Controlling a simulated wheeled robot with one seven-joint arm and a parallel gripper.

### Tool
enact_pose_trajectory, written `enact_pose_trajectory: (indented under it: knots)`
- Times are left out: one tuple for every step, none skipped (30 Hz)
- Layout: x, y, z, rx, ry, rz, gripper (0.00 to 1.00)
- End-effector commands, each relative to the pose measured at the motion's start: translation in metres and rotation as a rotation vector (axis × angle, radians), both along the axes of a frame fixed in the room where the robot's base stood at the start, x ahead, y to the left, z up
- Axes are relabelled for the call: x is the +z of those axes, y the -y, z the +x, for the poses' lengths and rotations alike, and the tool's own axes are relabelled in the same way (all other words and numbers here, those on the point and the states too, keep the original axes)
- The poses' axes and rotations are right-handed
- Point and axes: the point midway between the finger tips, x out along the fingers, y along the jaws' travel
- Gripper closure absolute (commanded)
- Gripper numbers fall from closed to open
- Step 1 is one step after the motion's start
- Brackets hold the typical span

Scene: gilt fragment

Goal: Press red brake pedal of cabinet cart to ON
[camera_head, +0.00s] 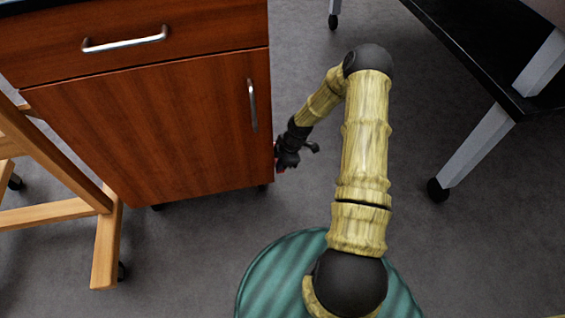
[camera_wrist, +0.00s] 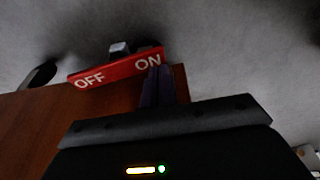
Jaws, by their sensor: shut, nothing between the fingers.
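The red brake pedal (camera_wrist: 115,69) shows in the wrist view, lettered OFF at its left end and ON at its right end. It sits at the edge of the brown wooden cabinet cart (camera_wrist: 38,120), with a grey metal piece behind it. My gripper (camera_wrist: 157,72) is shut and empty, with its dark fingertips at the ON end. I cannot tell whether they touch the pedal or how far it is pressed. In the head view my gripper (camera_head: 281,168) is low beside the right side of the cabinet cart (camera_head: 150,140); a small bit of red shows there.
A wooden easel-like frame (camera_head: 103,245) stands left of the cart. A black-topped table (camera_head: 470,60) with grey legs on casters stands at the right. Grey floor (camera_head: 215,235) is clear in front of the cart.

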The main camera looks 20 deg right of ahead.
Motion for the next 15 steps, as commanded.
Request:
enact_pose_trajectory:
  knots:
    - [0.0044, 0.0025, -0.0002, -0.005, -0.001, -0.001, 1.0]
    - [0.0056, 0.0038, -0.0003, -0.007, 0.0, -0.001, 1.0]
    - [0.0071, 0.0052, -0.0005, -0.009, -0.001, -0.001, 1.0]
    - [0.0082, 0.0062, -0.0005, -0.011, 0.0, 0.0, 1.0]
    - [0.0092, 0.0069, -0.0006, -0.013, -0.001, 0.0, 1.0]
    - [0.0107, 0.0074, -0.0007, -0.015, 0.0, 0.0, 1.0]
    - [0.0118, 0.0076, -0.0008, -0.015, 0.0, 0.0, 1.0]
    - [0.0128, 0.0075, -0.0007, -0.015, 0.0, 0.0, 1.0]
    - [0.0136, 0.0071, -0.0007, -0.014, -0.001, 0.0, 1.0]
    - [0.0141, 0.0067, -0.0007, -0.013, -0.001, 0.0, 1.0]
    - [0.0141, 0.0061, -0.0007, -0.012, -0.001, 0.0, 1.0]
    - [0.014, 0.0055, -0.0005, -0.011, 0.0, 0.0, 1.0]
    - [0.0138, 0.005, -0.0005, -0.01, -0.001, 0.0, 1.0]
    - [0.0136, 0.0045, -0.0004, -0.008, 0.0, 0.0, 1.0]
    - [0.0133, 0.0043, -0.0004, -0.008, 0.0, 0.0, 1.0]
